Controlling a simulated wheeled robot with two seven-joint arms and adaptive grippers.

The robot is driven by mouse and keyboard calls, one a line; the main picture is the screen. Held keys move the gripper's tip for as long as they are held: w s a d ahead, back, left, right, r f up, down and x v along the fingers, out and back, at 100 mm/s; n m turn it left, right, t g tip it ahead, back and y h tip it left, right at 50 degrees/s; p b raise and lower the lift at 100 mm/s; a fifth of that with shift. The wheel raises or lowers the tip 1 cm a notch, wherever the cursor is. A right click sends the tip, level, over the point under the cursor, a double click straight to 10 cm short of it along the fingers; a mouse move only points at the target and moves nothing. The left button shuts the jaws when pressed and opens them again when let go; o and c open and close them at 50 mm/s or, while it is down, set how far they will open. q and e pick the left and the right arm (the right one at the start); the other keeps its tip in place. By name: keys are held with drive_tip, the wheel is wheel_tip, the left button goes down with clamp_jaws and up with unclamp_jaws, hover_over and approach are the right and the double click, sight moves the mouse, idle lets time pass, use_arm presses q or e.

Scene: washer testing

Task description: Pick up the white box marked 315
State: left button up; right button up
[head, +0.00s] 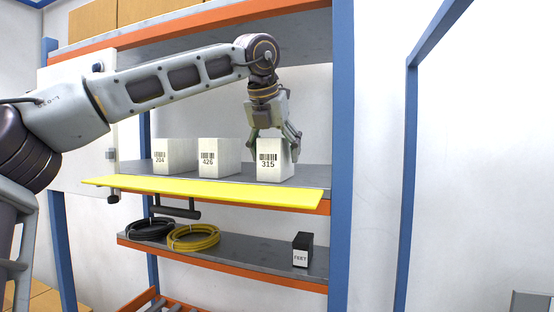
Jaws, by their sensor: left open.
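The white box marked 315 (273,167) stands upright on the middle shelf, the rightmost of three white boxes. My left gripper (274,138) points down right above and behind this box's top, with its fingers spread open. One finger shows at the box's left top edge and one at its right top edge. Whether they touch the box I cannot tell. My right gripper is not in view.
White boxes marked 204 (175,157) and 426 (219,158) stand to the left on the same shelf. A yellow board (215,192) runs along the shelf's front. Below are a black coil (150,229), a yellow coil (193,238) and a black box (302,246). A blue post (341,130) stands at right.

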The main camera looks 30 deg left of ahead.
use_arm(q)
drive_tip(key=c, duration=1.4)
drive_tip(key=shift+o, duration=0.2)
drive_tip(key=shift+r, duration=0.2)
drive_tip(key=shift+d+r, duration=0.1)
drive_tip(key=shift+r, duration=4.65)
drive_tip(key=shift+r, duration=0.1)
